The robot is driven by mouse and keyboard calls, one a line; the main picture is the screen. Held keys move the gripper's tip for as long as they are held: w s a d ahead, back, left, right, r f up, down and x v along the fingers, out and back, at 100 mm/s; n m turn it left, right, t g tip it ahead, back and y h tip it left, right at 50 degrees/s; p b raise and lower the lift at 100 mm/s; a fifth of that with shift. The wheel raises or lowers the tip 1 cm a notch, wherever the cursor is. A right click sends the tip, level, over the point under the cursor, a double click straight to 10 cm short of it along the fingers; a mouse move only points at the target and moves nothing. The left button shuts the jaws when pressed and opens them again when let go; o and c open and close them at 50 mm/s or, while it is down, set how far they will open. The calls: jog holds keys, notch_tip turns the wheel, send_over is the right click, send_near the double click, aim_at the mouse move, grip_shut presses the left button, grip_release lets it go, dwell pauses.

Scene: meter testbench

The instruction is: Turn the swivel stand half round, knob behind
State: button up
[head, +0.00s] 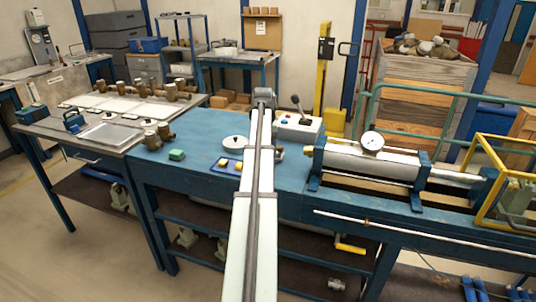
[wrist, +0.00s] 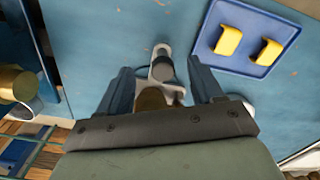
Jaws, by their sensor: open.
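In the wrist view my gripper (wrist: 160,66) is open, with one blue finger on each side of a small fitting that seems to be the swivel stand (wrist: 162,72). The stand has a pale grey stem with a dark band and a rounded end pointing up the picture. A brass round part (wrist: 150,98) shows between the fingers, partly covered by my gripper body. I cannot tell whether the fingers touch the stand, or which part is the knob.
A blue tray with yellow blocks (head: 229,166) lies beside the stand; it also shows in the wrist view (wrist: 280,60). A cylinder with a dial gauge (head: 372,141) lies right.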

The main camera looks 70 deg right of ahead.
jog(key=shift+s+d, duration=0.1)
jog(key=shift+s, duration=0.55)
